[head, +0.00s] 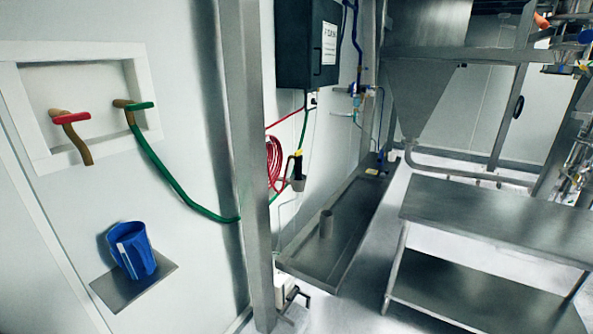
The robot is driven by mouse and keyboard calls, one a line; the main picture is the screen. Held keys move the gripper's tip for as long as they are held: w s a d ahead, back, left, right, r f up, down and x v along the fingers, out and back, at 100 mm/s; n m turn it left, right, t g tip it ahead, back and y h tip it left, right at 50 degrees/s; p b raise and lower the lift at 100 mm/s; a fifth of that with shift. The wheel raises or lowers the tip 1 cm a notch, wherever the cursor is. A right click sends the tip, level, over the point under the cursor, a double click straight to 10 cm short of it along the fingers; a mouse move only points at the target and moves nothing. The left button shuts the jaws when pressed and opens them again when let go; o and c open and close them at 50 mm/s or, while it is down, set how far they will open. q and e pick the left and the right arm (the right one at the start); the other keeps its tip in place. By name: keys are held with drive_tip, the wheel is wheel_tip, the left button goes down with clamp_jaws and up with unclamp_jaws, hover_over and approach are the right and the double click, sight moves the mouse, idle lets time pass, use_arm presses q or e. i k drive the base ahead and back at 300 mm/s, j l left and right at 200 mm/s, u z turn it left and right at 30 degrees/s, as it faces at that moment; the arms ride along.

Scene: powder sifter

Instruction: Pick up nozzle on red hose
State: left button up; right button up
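A coiled red hose (274,163) hangs on the wall just right of the tall steel post. Beside the coil, on its right, is a dark and grey nozzle (297,172) with a yellow part near its top. It hangs roughly upright against the wall. The exact join between nozzle and red hose is too small to tell. Neither of my grippers shows in the head view.
The steel post (244,160) stands left of the hose. A long metal trough (335,235) lies below and right of it. A steel table (495,225) stands at right. A green hose (175,185) runs along the left wall. A blue jug (130,250) sits on a small shelf.

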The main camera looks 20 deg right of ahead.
sight(298, 161)
drive_tip(key=i+l, duration=0.25)
drive_tip(key=l, duration=0.15)
drive_tip(key=i+l, duration=0.2)
drive_tip(key=l, duration=0.2)
drive_tip(key=i+l, duration=0.25)
drive_tip(key=l, duration=0.15)
drive_tip(key=i+l, duration=0.25)
drive_tip(key=l, duration=0.15)
drive_tip(key=i+l, duration=0.2)
drive_tip(key=l, duration=0.2)
drive_tip(key=i+l, duration=0.25)
drive_tip(key=l, duration=0.15)
drive_tip(key=i+l, duration=0.25)
drive_tip(key=l, duration=0.15)
